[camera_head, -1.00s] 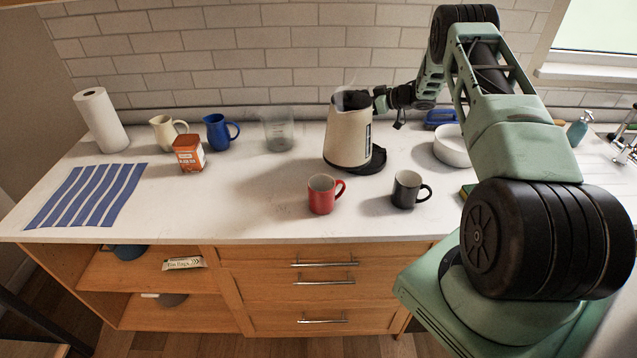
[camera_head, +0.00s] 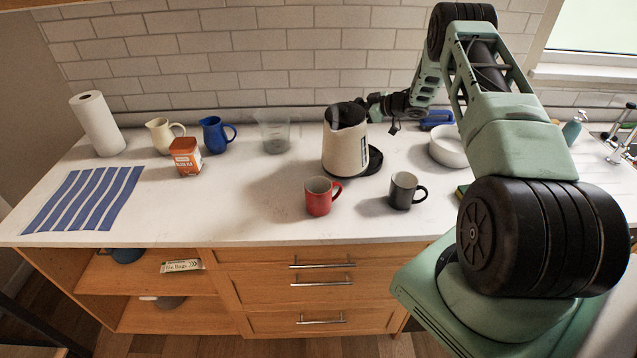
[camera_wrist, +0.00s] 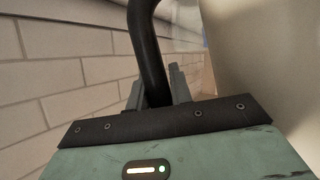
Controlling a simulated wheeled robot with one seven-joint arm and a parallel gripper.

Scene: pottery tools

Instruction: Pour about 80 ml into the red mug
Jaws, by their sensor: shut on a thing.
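The cream kettle (camera_head: 343,153) with a black top is off its black base (camera_head: 373,162) and tilts slightly toward the left and front. My gripper (camera_head: 372,106) is behind it at upper right, shut on its handle. In the wrist view the black handle (camera_wrist: 150,55) passes between the fingers of my gripper (camera_wrist: 158,88), and the kettle's pale side (camera_wrist: 265,50) fills the right. The red mug (camera_head: 318,197) stands upright on the counter in front of the kettle, apart from it. Its inside looks pale; I cannot tell whether it holds liquid.
A dark grey mug (camera_head: 402,190) stands right of the red mug. A clear measuring jug (camera_head: 274,133), blue jug (camera_head: 213,135), cream jug (camera_head: 161,137) and orange tin (camera_head: 185,157) stand left. A white bowl (camera_head: 444,150) is at right. The counter left of the red mug is clear.

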